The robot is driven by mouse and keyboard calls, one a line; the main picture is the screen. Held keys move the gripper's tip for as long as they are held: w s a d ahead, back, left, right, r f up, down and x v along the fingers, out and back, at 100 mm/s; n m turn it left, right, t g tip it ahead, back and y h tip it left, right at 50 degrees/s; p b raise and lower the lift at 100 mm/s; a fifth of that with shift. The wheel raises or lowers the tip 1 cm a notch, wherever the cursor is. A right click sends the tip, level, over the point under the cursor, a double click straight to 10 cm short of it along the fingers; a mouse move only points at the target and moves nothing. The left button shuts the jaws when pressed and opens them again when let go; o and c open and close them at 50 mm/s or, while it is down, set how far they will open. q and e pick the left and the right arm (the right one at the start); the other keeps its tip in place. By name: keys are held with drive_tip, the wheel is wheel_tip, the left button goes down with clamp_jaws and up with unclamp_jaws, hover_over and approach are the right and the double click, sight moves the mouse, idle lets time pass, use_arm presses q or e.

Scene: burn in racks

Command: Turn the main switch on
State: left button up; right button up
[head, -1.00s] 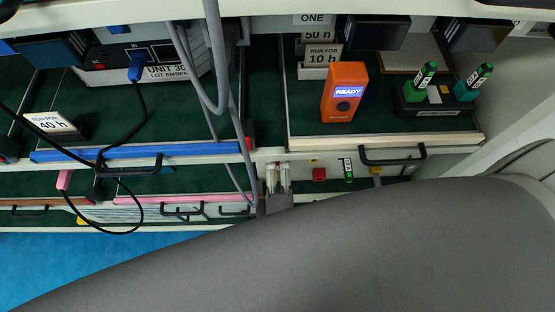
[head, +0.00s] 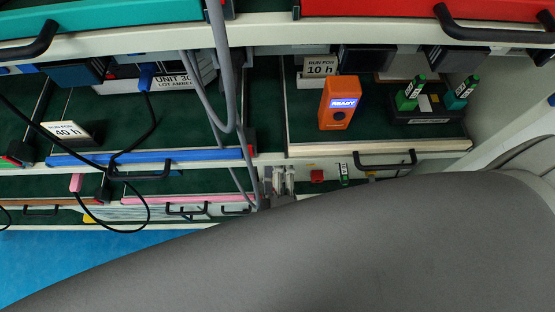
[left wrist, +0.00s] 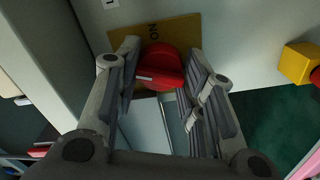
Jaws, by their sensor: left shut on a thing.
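In the left wrist view a round red switch knob (left wrist: 160,66) with a pale bar across it sits on a yellow plate (left wrist: 186,28). The letters ON, turned on their side in this view, are printed on the plate. The plate is fixed to a pale panel. My left gripper (left wrist: 165,85) is shut on the red knob, its fingers at either side of it. In the head view a large grey arm link of mine covers the lower right, and I cannot make out the knob there. My right gripper is not seen clearly in either view.
An orange device (head: 338,104) reading READY stands on a green shelf, beside a black holder (head: 428,117) with green-handled items. Grey cables (head: 207,95) hang before the racks. A yellow block (left wrist: 298,63) juts out right of the knob.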

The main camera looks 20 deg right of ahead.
use_arm(q)
drive_tip(key=shift+m+p, duration=0.65)
drive_tip(key=shift+m, duration=0.55)
drive_tip(key=shift+f, duration=0.1)
drive_tip(key=o, duration=1)
drive_tip(key=v, duration=0.7)
drive_tip(key=shift+s+a, duration=0.1)
drive_tip(key=shift+s, duration=0.2)
